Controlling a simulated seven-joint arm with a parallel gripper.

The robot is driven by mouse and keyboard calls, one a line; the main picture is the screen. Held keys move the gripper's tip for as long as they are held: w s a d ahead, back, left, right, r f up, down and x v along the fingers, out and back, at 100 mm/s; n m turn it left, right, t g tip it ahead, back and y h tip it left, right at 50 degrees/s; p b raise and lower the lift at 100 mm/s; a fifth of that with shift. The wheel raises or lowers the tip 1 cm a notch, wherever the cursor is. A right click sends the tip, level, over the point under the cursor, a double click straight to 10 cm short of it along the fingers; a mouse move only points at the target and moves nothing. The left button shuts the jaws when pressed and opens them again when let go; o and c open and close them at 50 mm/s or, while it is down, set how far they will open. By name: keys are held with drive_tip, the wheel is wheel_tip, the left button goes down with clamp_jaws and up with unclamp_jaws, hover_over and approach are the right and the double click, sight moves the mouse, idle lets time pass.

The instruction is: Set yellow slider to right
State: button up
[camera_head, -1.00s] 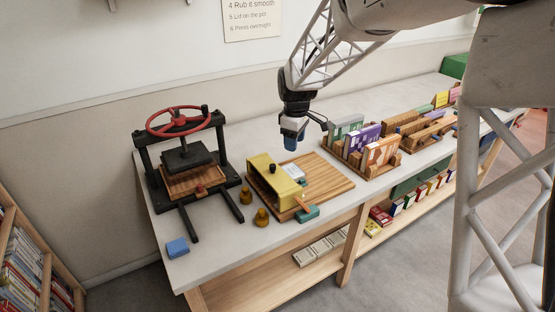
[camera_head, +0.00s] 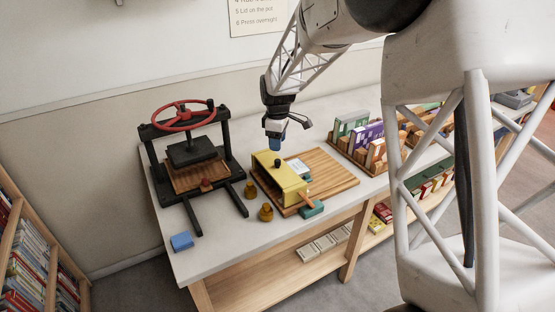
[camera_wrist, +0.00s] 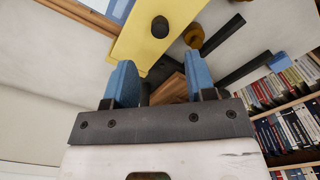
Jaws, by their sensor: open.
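The yellow slider (camera_head: 282,182) is a yellow panel with a dark round knob (camera_head: 277,163), set along the left part of a wooden board (camera_head: 325,172) on the table. In the wrist view the yellow panel (camera_wrist: 150,50) and its dark knob (camera_wrist: 160,27) lie just beyond my fingertips. My gripper (camera_head: 276,143) is above the table just behind the yellow slider, pointing down. In the wrist view its two blue fingers (camera_wrist: 158,75) are apart with nothing between them. I cannot tell the height of the fingertips over the slider.
A black press with a red wheel (camera_head: 184,115) stands to the left. Two brass-coloured knobs (camera_head: 266,212) and a blue block (camera_head: 181,241) are near the front. A teal-headed tool (camera_head: 312,208) lies at the board's front edge. Racks of books (camera_head: 362,135) stand to the right.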

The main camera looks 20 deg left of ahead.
sight(278, 160)
drive_tip(key=shift+f, duration=3.85)
clamp_jaws()
